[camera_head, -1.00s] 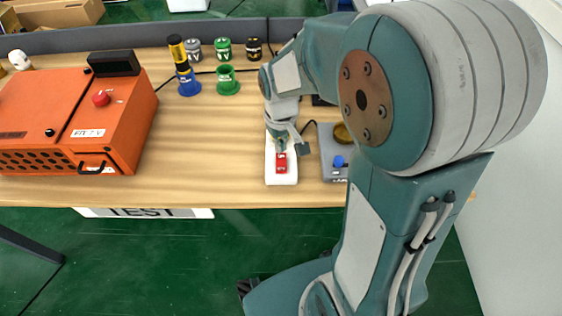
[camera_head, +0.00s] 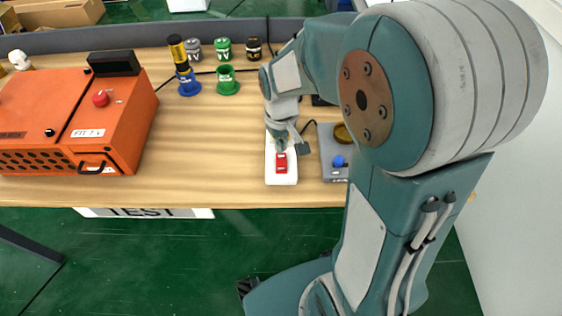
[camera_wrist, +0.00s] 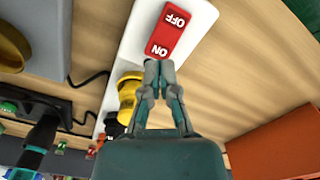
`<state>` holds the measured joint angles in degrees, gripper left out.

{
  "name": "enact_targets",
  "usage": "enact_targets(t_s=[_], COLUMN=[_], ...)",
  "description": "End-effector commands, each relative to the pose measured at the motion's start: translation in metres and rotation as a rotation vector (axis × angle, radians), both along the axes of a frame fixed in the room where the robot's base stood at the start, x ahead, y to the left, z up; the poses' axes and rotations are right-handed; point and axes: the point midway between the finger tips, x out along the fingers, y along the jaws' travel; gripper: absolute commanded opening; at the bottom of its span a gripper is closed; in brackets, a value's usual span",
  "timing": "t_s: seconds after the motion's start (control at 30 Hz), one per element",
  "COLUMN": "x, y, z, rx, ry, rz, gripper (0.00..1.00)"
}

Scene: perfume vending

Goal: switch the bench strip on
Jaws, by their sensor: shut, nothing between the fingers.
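The bench strip (camera_head: 282,178) is a white block lying on the wooden bench, below my gripper in the head view. Its red rocker switch (camera_head: 282,162) faces up; in the wrist view the rocker (camera_wrist: 170,30) reads OFF at its far end and ON at the end nearest my fingers. My gripper (camera_wrist: 158,66) is shut and empty, its fingertips at the ON end of the rocker. I cannot tell whether they touch it. A yellow plug (camera_wrist: 130,95) sits in the strip behind the fingers. In the head view my gripper (camera_head: 282,145) partly hides the strip's far part.
An orange machine (camera_head: 75,125) stands at the left. A grey unit with a blue knob (camera_head: 339,161) stands close to the strip's right. Blue (camera_head: 188,85) and green (camera_head: 227,84) holders and several small jars stand at the back. The bench between machine and strip is clear.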

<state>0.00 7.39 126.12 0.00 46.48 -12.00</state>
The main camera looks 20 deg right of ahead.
Motion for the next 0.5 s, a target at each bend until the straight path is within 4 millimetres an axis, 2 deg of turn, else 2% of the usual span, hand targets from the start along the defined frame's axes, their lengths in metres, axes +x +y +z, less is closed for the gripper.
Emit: enact_targets(t_s=[0.5], x=[-0.0001], y=[0.0], z=[-0.0051], rx=[0.0], ry=[0.001], rz=[0.0], gripper=[0.0])
